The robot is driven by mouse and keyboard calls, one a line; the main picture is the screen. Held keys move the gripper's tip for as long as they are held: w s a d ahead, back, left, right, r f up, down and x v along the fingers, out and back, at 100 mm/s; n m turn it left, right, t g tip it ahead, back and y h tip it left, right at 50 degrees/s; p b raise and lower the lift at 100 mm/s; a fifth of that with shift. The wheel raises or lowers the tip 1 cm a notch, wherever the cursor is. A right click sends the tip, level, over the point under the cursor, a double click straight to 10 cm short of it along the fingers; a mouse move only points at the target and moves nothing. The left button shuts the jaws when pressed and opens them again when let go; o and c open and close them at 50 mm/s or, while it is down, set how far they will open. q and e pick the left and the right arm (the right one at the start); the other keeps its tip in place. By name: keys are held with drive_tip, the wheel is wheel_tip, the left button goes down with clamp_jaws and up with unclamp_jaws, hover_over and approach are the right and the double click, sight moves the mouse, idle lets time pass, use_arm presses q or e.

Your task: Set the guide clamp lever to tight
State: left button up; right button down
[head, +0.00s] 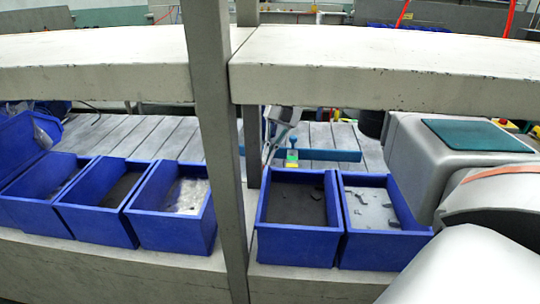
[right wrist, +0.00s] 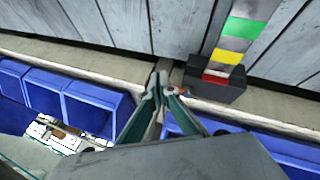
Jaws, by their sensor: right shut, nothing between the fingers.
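A small blue-knobbed lever (head: 294,142) stands upright on the conveyor slats behind the bins in the head view. A small green and yellow plate (head: 292,158) is at its foot. My left gripper is not in view.
Blue bins (head: 299,234) with dark or grey contents line the front ledge. A grey post (head: 222,150) and a wide beam (head: 380,68) stand in front of the conveyor. A blue guide bar (head: 335,155) lies across the slats. Bare slats (head: 130,133) show at left.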

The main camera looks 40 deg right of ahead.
drive_tip(key=shift+a+p, duration=0.45)
drive_tip(key=shift+a, duration=0.2)
idle(0.3)
drive_tip(key=shift+s, duration=0.1)
